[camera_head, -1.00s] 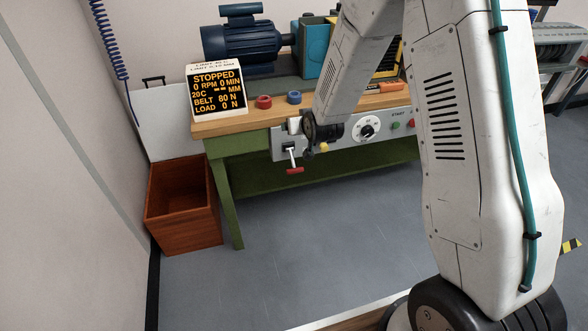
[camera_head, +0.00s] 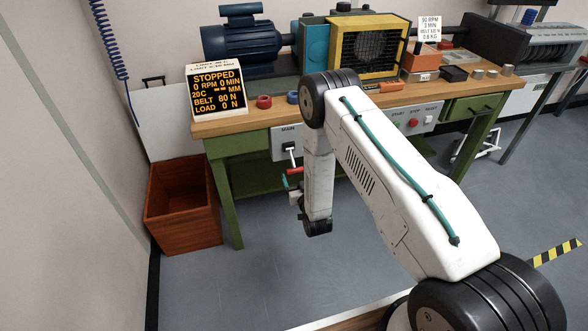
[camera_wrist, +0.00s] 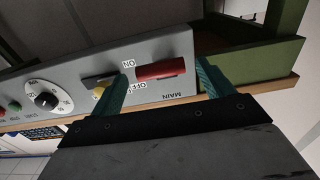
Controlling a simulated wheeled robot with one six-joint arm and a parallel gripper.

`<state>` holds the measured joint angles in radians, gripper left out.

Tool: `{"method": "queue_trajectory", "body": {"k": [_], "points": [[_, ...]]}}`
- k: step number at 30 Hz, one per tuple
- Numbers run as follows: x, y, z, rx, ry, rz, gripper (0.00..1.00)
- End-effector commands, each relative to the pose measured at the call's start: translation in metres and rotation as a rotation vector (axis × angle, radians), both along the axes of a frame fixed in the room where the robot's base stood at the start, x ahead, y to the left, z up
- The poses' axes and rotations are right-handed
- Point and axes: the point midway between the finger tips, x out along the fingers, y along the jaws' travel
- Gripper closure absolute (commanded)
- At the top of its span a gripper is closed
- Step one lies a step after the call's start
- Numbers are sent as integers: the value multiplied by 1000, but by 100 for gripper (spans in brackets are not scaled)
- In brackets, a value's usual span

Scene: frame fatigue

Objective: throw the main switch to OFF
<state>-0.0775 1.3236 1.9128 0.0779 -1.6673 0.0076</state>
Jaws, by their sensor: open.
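The main switch has a white lever with a red handle (camera_head: 295,171) that sticks out from the grey panel (camera_head: 283,141) marked MAIN. In the wrist view the red handle (camera_wrist: 160,71) lies across the picture between the two teal fingers of my gripper (camera_wrist: 162,78), with gaps showing on both sides. The words ON and OFF show on the panel beside the handle, upside down. I cannot tell from this angle which word the lever points at. In the head view my gripper (camera_head: 296,190) is partly hidden by my arm, just below the handle.
The green bench (camera_head: 222,165) carries a blue motor (camera_head: 240,45) and a display (camera_head: 217,92) reading STOPPED. A wooden bin (camera_head: 180,205) stands at its left.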

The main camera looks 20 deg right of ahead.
Motion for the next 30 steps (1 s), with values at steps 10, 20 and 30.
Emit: {"method": "queue_trajectory", "body": {"k": [10, 20, 30], "points": [[48, 0, 0, 0, 1, 0, 20], [52, 0, 0, 0, 2, 0, 20], [52, 1, 0, 0, 4, 1, 83]]}}
